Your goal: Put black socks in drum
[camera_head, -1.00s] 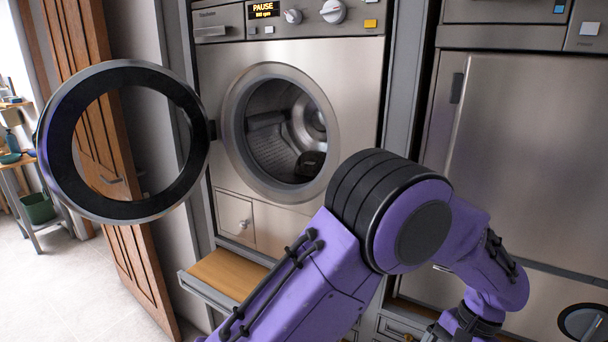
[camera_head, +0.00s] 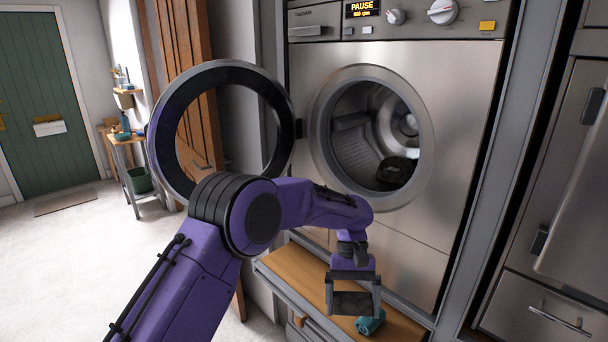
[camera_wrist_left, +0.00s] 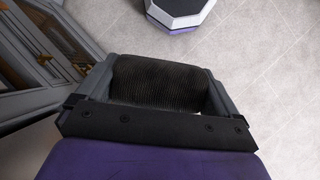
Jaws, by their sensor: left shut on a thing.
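My left gripper (camera_head: 352,282) hangs low in front of the washing machine (camera_head: 390,240), below and in front of its door opening. It is shut on a dark ribbed cloth bundle, the black socks (camera_head: 352,303). In the left wrist view the ribbed socks (camera_wrist_left: 160,85) fill the space between the fingers. The metal drum (camera_head: 352,150) is open to view through the round opening. A dark bundle (camera_head: 397,170) lies at the bottom right inside the drum. My right gripper is not in view.
The round door (camera_head: 165,150) is swung open to the left of the opening. A wooden bench board (camera_head: 300,272) juts out below the machine, with a teal object (camera_head: 370,322) on it near my gripper. Open floor (camera_head: 60,260) lies to the left.

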